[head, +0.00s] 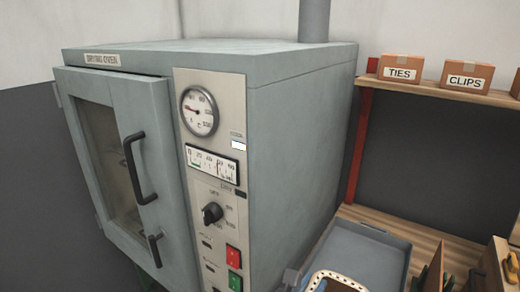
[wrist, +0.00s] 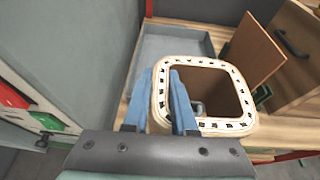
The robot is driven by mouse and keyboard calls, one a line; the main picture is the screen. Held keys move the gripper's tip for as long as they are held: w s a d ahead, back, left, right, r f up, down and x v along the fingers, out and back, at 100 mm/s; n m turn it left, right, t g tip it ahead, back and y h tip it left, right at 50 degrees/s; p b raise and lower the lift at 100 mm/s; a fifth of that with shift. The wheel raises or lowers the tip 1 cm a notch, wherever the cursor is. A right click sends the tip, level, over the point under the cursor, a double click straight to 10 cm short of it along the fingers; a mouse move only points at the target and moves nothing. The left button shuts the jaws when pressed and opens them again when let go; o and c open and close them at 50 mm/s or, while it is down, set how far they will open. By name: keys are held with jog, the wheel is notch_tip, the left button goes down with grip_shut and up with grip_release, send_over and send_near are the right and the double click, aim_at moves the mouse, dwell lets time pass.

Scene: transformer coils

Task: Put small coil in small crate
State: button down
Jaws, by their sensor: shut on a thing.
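A coil (wrist: 205,63) with a cream, rounded-square rim and dark marks shows in the wrist view. My gripper (wrist: 160,75) has its blue fingers on either side of the coil's left wall and is shut on it. In the head view only the coil's top rim (head: 338,276) shows at the bottom edge, in front of a grey tray (head: 385,244). The coil hides part of this tray, and I cannot tell the coil's height above the bench. No crate is clearly identifiable as the small crate.
A grey drying oven (head: 300,130) stands at the left, close to the tray. A wooden bench (head: 425,236) carries the tray, with wooden pieces (head: 435,270) at its right. A shelf (head: 450,94) holds boxes labelled TIES and CLIPS. A wooden panel (wrist: 250,52) stands beyond the coil.

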jog(key=s+a+f+n+t+y+p, duration=0.1)
jog(key=s+a+f+n+y+p, duration=0.2)
jog(key=s, duration=0.5)
jog(key=s+a+f+n+t+y+p, duration=0.1)
jog(key=s+a+f+n+y+p, duration=0.2)
jog(key=s, duration=0.5)
jog(key=a+f+y, duration=0.1)
jog(key=a+f, duration=0.1)
jog(key=a, duration=0.1)
jog(key=shift+a+f+n, duration=0.3)
jog(key=shift+a, duration=0.1)
